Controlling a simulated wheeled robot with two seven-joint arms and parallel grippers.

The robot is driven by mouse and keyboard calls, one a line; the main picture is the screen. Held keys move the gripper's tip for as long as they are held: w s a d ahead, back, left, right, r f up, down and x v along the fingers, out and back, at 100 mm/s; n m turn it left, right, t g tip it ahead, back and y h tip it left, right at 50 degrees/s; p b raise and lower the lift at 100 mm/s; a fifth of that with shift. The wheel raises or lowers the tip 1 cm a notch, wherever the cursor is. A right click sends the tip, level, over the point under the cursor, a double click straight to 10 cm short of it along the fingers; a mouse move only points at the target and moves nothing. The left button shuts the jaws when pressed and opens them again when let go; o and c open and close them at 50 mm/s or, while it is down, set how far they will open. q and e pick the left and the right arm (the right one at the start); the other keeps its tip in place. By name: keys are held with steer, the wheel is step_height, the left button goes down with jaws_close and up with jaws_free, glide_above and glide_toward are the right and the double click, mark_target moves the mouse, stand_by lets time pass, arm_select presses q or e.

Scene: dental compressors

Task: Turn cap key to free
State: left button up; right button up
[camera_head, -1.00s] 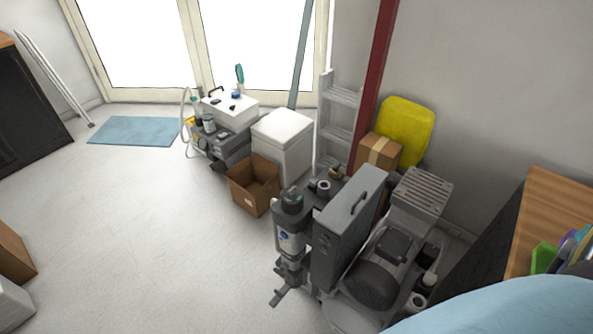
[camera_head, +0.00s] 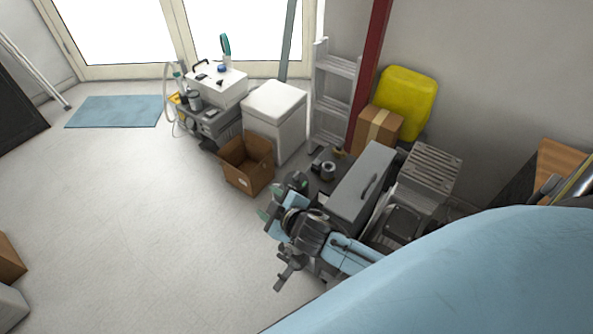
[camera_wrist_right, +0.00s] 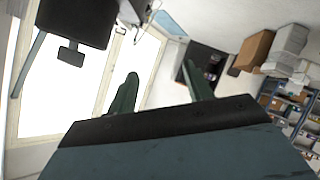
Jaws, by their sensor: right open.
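The compressor's grey box casing (camera_head: 360,190) stands at the lower middle of the head view, with a finned grey head (camera_head: 432,170) to its right. My right gripper (camera_head: 280,199) is open beside the casing's left side, its greenish fingertips apart. It covers the upright cylinder unit there. I cannot make out the cap key in either view. In the right wrist view the two fingers (camera_wrist_right: 160,88) stand apart with nothing between them. A dark block with a small tab (camera_wrist_right: 70,52) shows at the upper left there; I cannot tell what it is. My left gripper is not in view.
An open cardboard box (camera_head: 247,163), a white bin (camera_head: 275,112) and a smaller compressor set (camera_head: 210,122) stand beyond. A ladder (camera_head: 335,95), a red post (camera_head: 369,75) and a yellow container (camera_head: 405,102) are behind. The floor at left is mostly clear.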

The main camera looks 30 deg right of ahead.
steer(key=w+a+r+n+t+y, duration=0.15)
steer(key=a+r+n+y, duration=0.25)
steer(key=r, duration=0.4)
steer(key=w+a+r+n+t+y, duration=0.1)
steer(key=w+a+r+n+y, duration=0.15)
steer(key=a+r+n, duration=0.4)
steer(key=w+a+r+n+t+y, duration=0.1)
steer(key=r+n+y, duration=0.3)
steer(key=r, duration=0.6)
steer(key=s+a+r+n+g+y, duration=0.5)
steer(key=a+r+n+g+y, duration=0.15)
steer(key=n, duration=0.25)
steer(key=n+g+h, duration=0.9)
steer(key=h, duration=0.9)
glide_toward(296, 174)
step_height(296, 174, down, 8)
steer(key=shift+w+f+b, duration=0.15)
steer(key=shift+f+b, duration=0.1)
steer(key=shift+b, duration=0.5)
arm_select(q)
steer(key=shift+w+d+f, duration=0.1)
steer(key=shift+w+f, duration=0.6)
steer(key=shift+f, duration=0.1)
